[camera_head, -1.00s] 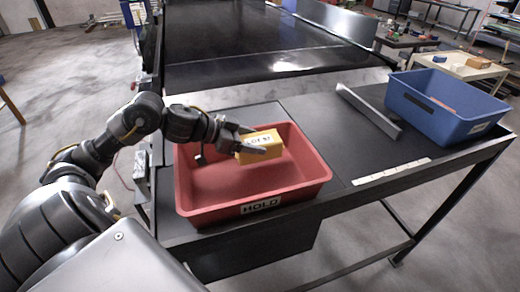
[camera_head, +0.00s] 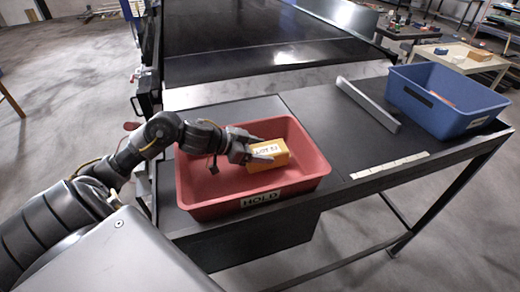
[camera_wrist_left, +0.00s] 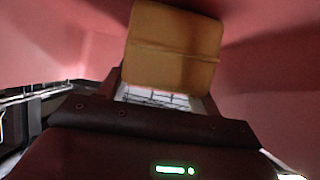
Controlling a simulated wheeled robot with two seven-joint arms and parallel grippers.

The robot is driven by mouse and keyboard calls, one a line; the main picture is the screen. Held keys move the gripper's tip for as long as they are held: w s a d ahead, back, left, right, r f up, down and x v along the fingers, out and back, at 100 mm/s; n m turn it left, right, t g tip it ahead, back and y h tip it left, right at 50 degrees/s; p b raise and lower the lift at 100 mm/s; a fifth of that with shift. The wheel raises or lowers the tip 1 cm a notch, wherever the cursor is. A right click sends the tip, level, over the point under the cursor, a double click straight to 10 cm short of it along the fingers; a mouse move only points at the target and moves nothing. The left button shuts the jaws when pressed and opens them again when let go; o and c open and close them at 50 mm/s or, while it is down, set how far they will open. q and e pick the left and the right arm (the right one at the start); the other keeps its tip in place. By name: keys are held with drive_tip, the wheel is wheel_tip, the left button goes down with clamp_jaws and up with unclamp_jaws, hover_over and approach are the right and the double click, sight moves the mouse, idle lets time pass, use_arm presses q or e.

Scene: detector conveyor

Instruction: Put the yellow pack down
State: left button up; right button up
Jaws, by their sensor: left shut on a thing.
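I cannot tell whether the pack touches the bin floor. My right gripper is not in view.
A blue bin (camera_head: 455,122) stands at the right end of the black table (camera_head: 335,195). A grey metal bar (camera_head: 368,104) and a pale marked strip (camera_head: 390,166) lie between the bins. A dark conveyor (camera_head: 260,45) is behind.

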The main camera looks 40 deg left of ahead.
sight(258, 151)
use_arm(q)
drive_tip(key=shift+f, duration=0.1)
drive_tip(key=o, duration=1.3)
drive_tip(key=shift+r, duration=0.2)
drive_tip(key=b+v, duration=0.2)
drive_tip(key=v, duration=0.4)
drive_tip(key=shift+s+f, duration=0.15)
drive_tip(key=shift+s, duration=0.1)
drive_tip(key=shift+s+a+r+b, duration=0.3)
drive_tip(key=shift+s+r, duration=0.05)
drive_tip(key=shift+r, duration=0.05)
